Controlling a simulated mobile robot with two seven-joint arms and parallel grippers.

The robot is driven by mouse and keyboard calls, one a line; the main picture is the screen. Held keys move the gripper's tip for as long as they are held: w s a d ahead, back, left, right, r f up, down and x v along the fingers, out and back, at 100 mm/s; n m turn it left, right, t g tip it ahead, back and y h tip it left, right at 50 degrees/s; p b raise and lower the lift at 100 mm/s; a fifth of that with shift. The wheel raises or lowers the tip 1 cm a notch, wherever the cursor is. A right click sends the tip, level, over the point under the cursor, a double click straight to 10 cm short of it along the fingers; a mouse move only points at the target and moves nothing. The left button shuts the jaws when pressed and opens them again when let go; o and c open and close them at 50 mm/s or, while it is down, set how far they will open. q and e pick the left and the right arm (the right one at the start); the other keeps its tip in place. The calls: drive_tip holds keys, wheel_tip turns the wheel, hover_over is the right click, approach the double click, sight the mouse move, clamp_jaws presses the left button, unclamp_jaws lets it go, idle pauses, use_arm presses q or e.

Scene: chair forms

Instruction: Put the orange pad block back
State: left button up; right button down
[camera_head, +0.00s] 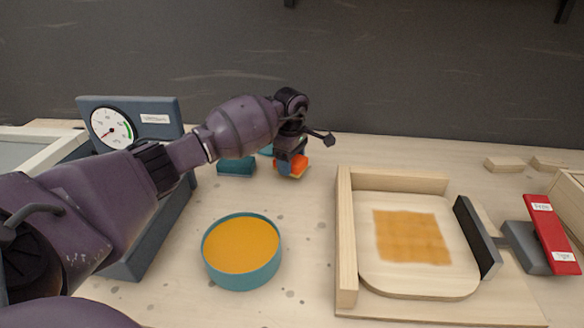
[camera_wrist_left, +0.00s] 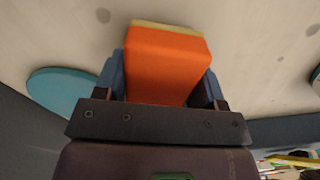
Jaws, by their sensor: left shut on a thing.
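The orange pad block (camera_head: 298,163) is at the back middle of the table in the head view, partly hidden by my left gripper (camera_head: 290,168). In the left wrist view the orange block (camera_wrist_left: 165,65) sits between the two fingers of my left gripper (camera_wrist_left: 163,80), with a pale yellow layer along its far edge. My left gripper is shut on it. I cannot tell whether the block touches the table. My right gripper is not in view.
A teal block (camera_head: 236,167) stands left of the gripper. A teal bowl of orange-yellow stuff (camera_head: 242,270) is in front. A wooden frame (camera_head: 346,240) holds a board with an orange-brown patch (camera_head: 411,237). A red-handled clamp (camera_head: 551,235) is at right, a gauge box (camera_head: 130,103) at left.

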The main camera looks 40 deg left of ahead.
use_arm(q)
drive_tip(key=shift+f, duration=0.95)
drive_tip(key=shift+r, duration=0.1)
drive_tip(key=o, duration=1)
drive_tip(key=shift+f, duration=0.2)
drive_tip(key=shift+c, duration=0.2)
drive_tip(key=shift+r, duration=0.1)
